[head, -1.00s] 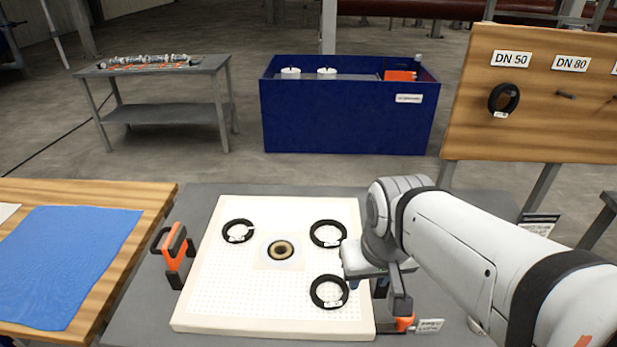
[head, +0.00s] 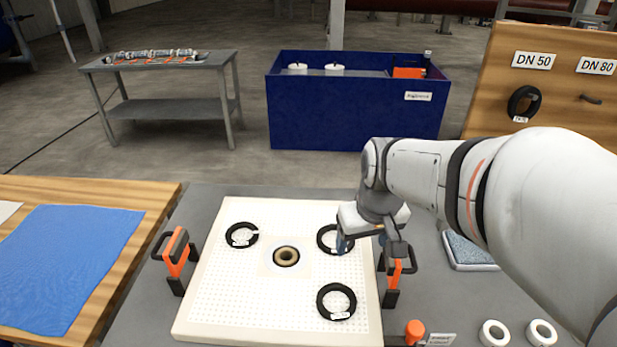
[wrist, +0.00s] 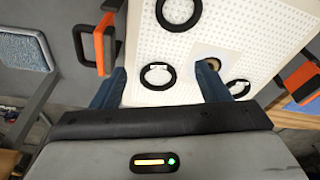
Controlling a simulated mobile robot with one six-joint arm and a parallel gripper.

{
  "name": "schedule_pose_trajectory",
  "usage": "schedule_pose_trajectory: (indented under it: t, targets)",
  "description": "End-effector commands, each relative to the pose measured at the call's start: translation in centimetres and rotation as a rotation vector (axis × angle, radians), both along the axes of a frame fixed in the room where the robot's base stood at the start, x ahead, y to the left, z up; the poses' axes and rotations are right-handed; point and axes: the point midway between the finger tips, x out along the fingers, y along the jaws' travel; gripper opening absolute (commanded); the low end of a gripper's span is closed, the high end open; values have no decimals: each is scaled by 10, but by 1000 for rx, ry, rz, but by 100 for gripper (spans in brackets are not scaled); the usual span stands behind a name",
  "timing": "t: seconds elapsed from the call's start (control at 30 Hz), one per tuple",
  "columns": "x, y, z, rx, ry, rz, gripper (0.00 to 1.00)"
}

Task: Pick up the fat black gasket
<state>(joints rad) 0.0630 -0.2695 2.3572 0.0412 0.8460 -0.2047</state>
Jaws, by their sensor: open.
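Three black ring gaskets with white tags lie on the white perforated plate (head: 225,302): one at left (head: 241,236), one at back right (head: 329,240) and one at front right (head: 336,301). The front-right ring looks somewhat thicker, but I cannot tell surely which is the fat one. My gripper (head: 358,243) is open and empty above the back-right ring, partly hiding it. In the wrist view, that ring (wrist: 157,90) shows between the blue fingers, below them. The front-right ring (wrist: 179,26) is at the top edge, and the left ring is partly behind the right finger.
Orange-and-black handles (head: 175,252) flank the plate, the right one (head: 393,272) close to my gripper. Two white rolls (head: 495,333) lie front right. Another black ring (head: 523,102) hangs under DN 50.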

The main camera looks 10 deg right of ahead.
Motion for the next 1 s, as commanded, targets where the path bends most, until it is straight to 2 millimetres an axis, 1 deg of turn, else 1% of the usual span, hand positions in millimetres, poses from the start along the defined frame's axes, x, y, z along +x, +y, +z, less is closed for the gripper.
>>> schedule_pose_trajectory:
  t: [0.03,0.07,0.1,0.17,0.2,0.3,0.37,0.43,0.5,0.63,0.73,1.0]
  targets:
    - [22,0,-7,-1,15,28,73]
    - [33,0,-11,-1,20,44,76]
    - [49,0,-16,-2,24,68,79]
    - [72,0,-26,-4,33,104,84]
    - [87,0,-33,-4,37,127,87]
    - [120,-1,-53,-5,48,178,95]
    - [137,-2,-65,-6,52,205,100]
    - [152,-2,-78,-7,56,231,100]
    - [164,-3,-88,-9,58,251,100]
    - [176,-4,-100,-8,61,272,100]
    - [180,-3,-108,-8,61,277,100]
    - [182,-2,-138,-8,64,278,100]
